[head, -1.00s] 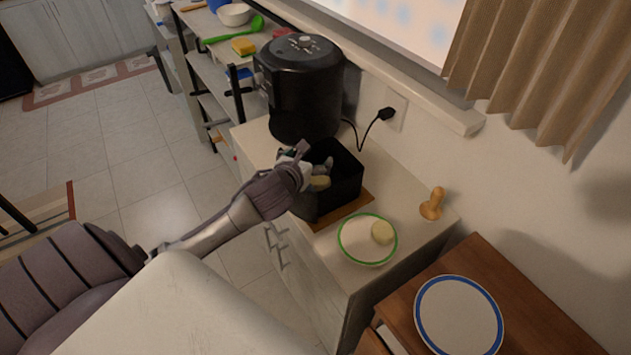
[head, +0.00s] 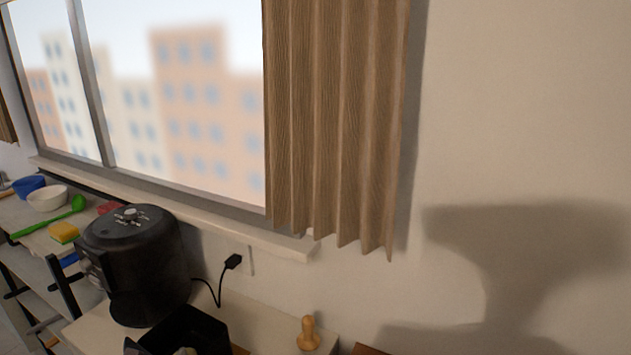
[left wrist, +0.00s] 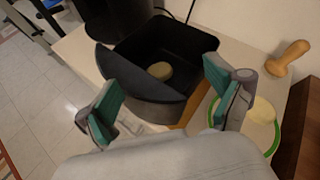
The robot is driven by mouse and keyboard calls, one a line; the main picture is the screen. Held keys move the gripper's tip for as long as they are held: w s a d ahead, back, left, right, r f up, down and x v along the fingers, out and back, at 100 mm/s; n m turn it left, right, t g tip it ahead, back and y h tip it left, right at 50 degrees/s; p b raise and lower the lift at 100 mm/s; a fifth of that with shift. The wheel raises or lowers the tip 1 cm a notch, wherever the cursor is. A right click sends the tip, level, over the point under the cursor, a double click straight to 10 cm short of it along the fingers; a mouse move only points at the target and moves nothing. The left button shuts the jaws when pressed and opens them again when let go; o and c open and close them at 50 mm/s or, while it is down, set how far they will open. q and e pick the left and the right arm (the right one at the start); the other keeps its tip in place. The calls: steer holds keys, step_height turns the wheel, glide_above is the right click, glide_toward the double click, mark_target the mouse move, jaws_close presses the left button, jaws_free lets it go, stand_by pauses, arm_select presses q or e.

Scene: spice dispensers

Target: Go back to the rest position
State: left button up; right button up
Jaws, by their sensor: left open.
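My left gripper (left wrist: 168,108) is open in the left wrist view, with its two green-padded fingers spread apart. A pale round piece of food (left wrist: 160,70) lies inside the basket. My right gripper is in neither view.
The black air fryer (head: 140,265) stands on the counter by the wall. A wooden pestle-like object (head: 308,333) stands to the right. A green-rimmed plate (left wrist: 273,146) with a pale round piece (left wrist: 262,109) is beside the basket. A shelf with bowls and a sponge (head: 64,232) is at left.

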arm_select(q)
steer(key=s+d+f+n+g+h, duration=0.1)
steer(key=s+d+f+n+g, duration=0.25)
steer(key=s+n, duration=0.5)
steer(key=s+d+f+n+g+h, duration=0.1)
steer(key=s+d+f+n+g, duration=0.15)
steer(key=s+d+n, duration=0.55)
steer(key=s+d+f+n+g+h, duration=0.15)
steer(key=s+f+n+g, duration=0.35)
steer(key=n, duration=0.7)
step_height(320, 180, down, 29)
steer(key=s+t+b, duration=0.1)
steer(key=s+b, duration=0.2)
steer(key=s+a+f+g+b, duration=0.1)
steer(key=s+a+f+b, duration=0.1)
steer(key=s+f, duration=1.3)
step_height(320, 180, down, 2)
steer(key=shift+s+a+f+m, duration=0.15)
steer(key=shift+s+a+m, duration=0.2)
steer(key=shift+s, duration=0.05)
